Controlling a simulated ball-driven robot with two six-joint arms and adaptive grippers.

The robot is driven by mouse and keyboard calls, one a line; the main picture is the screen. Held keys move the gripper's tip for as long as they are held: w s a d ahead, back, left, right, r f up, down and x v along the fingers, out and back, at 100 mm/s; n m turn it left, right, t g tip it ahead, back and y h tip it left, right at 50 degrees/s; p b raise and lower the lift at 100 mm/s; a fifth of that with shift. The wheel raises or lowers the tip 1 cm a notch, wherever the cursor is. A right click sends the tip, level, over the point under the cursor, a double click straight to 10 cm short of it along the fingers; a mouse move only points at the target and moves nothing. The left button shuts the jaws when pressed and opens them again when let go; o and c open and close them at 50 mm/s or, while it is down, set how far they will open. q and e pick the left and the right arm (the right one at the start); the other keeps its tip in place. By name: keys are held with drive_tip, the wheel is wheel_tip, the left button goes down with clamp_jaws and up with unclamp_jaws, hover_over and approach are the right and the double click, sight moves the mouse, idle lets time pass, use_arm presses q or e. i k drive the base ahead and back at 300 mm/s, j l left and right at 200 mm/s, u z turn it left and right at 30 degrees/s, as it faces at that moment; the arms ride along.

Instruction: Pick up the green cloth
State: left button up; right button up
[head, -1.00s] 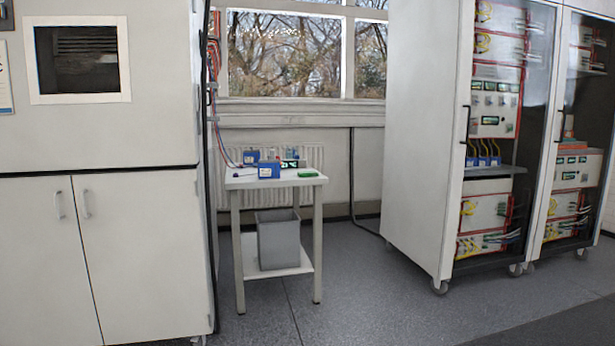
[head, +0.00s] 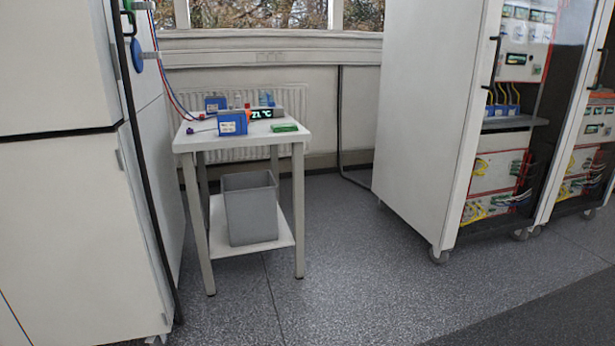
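The green cloth (head: 285,127) is a small flat green piece lying on the right part of the white table's top (head: 200,146), near its right edge. It lies apart from a blue box (head: 233,123) to its left. Behind it is a dark display reading 21 °C (head: 266,113). Neither of my grippers shows in the head view.
A grey bin (head: 250,210) stands on the table's lower shelf. A tall white cabinet (head: 80,220) is close on the left. A wheeled equipment rack (head: 420,120) stands on the right. The grey floor (head: 350,270) before the table is clear.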

sight(283, 127)
drive_tip(key=i, duration=0.75)
drive_tip(key=i+l, duration=0.1)
drive_tip(key=i, duration=0.6)
drive_tip(key=i+u, duration=0.1)
drive_tip(key=i, duration=0.65)
